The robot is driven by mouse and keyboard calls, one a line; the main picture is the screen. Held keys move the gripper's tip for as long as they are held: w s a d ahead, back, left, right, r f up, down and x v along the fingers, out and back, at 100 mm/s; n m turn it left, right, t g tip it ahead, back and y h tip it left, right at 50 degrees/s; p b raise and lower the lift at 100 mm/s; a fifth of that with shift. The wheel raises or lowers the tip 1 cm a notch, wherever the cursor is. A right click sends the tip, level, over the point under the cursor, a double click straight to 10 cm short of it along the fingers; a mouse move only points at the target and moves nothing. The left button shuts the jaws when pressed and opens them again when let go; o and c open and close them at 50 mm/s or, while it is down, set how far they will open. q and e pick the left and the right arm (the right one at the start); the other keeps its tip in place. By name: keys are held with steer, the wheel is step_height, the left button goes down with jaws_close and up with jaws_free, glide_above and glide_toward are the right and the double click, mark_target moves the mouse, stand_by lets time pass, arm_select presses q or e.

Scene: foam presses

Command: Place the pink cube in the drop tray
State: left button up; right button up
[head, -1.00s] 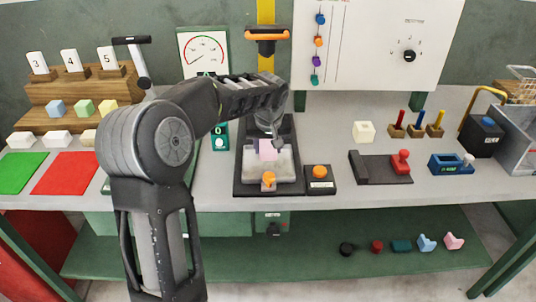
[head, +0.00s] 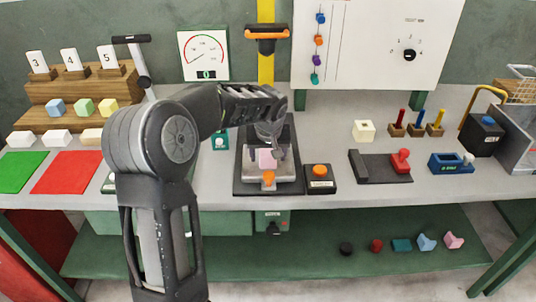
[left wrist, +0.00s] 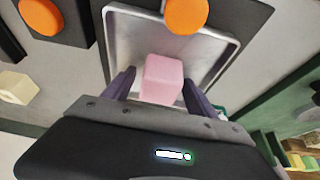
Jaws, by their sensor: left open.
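The pink cube (head: 266,159) is in the shallow grey metal tray (head: 287,174) of the dark-based press at the middle of the bench. In the left wrist view the pink cube (left wrist: 162,78) stands between my fingers, with the tray's pale rim (left wrist: 225,45) around it. My left gripper (head: 267,153) is open, reaching down over the tray with one purple finger on each side of the cube. The left gripper also fills the bottom of the left wrist view (left wrist: 160,84). The cube's underside is hidden. My right gripper is not in view.
An orange knob (head: 268,177) is at the tray's front, and an orange-button box (head: 320,175) stands just right. The press's orange-topped handle (head: 266,33) rises behind. A black fixture with a red knob (head: 400,161) lies farther right. Red and green mats (head: 66,172) lie left.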

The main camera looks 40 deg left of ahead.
arm_select(q)
steer(key=shift+r, duration=0.25)
steer(key=v, duration=1.1)
steer(key=shift+s+d+r+b, duration=0.15)
steer(key=shift+d+r+b, duration=0.05)
steer(key=shift+r+b, duration=0.15)
